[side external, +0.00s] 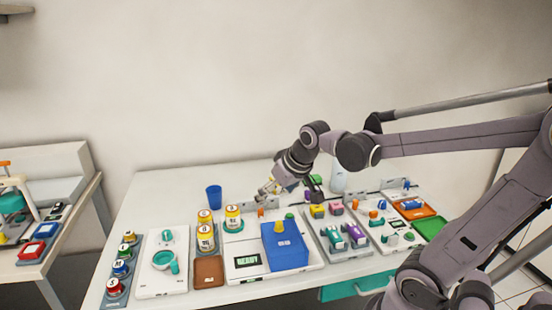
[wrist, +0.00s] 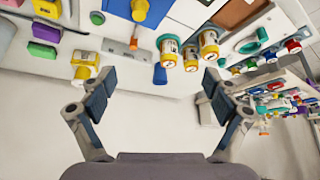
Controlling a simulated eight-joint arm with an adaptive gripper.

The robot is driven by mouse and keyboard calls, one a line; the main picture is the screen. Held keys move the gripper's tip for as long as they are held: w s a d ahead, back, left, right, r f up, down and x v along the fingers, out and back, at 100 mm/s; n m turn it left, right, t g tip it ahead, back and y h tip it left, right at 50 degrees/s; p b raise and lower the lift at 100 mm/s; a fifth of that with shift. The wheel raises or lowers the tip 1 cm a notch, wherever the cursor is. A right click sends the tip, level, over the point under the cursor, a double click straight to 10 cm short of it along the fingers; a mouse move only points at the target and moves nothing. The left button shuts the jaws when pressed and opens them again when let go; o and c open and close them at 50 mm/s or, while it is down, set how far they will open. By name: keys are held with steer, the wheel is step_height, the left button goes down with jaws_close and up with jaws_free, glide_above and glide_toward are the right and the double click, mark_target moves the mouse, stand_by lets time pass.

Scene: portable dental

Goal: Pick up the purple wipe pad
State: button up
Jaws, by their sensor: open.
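In the side view a small purple patch (side external: 308,194) shows beside the yellow and pink pads, partly hidden by my wrist. My gripper (wrist: 153,92) is open and empty, its two fingers wide apart. In the side view my gripper (side external: 266,190) hangs above the back of the table, left of the pads, apart from the purple pad.
A blue cup (side external: 214,197) and several yellow-capped jars (side external: 205,232) stand left of my gripper. A blue box (side external: 284,246) stands in front. Trays with teal and purple items (side external: 347,240) lie to the right. The back left of the table (side external: 165,195) is clear.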

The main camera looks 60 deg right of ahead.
steer(key=d+f+m+g+h, duration=0.15)
steer(key=d+f+m, duration=0.3)
steer(key=d, duration=0.95)
steer(key=d+f+m+g, duration=0.25)
steer(key=d+f, duration=0.25)
steer(key=d, duration=1)
steer(key=shift+t, duration=0.4)
steer(key=shift+w+x, duration=0.2)
steer(key=shift+x, duration=2.35)
steer(key=shift+w+x, duration=0.2)
steer(key=shift+x, duration=2.35)
steer(key=shift+r, duration=0.1)
steer(key=c, duration=1.1)
